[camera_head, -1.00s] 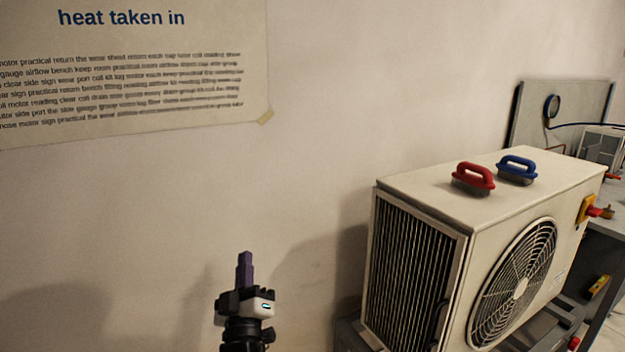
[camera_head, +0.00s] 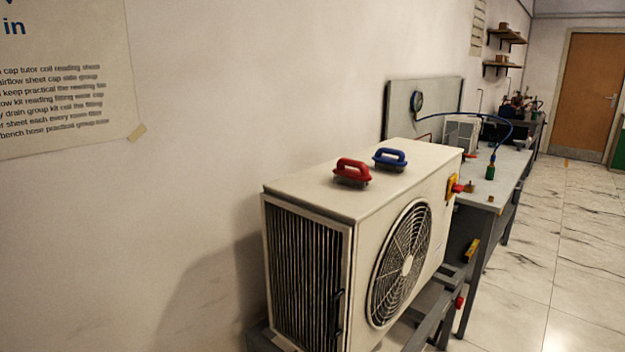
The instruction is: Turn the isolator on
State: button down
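The isolator (camera_head: 453,187) looks like a yellow plate with a red knob, on the right end of the front face of the white outdoor unit (camera_head: 310,190). It is small in this view and its switch position cannot be read. My gripper is out of the picture now, so its state does not show.
The unit rests on a grey stand. Beyond it is a grey bench (camera_head: 510,165) with a blue hose (camera_head: 508,131). Tiled floor (camera_head: 560,260) at right looks clear.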

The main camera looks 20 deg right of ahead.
aim_at(456, 189)
jog(key=z, duration=1.35)
jog(key=i+l, duration=0.4)
jog(key=l, duration=0.15)
jog(key=i+l, duration=0.4)
jog(key=l, duration=0.15)
jog(key=i+l, duration=0.4)
jog(key=l, duration=0.15)
jog(key=i+l, duration=0.45)
jog(key=i+l+u, duration=0.1)
jog(key=i+l, duration=0.3)
jog(key=l, duration=0.2)
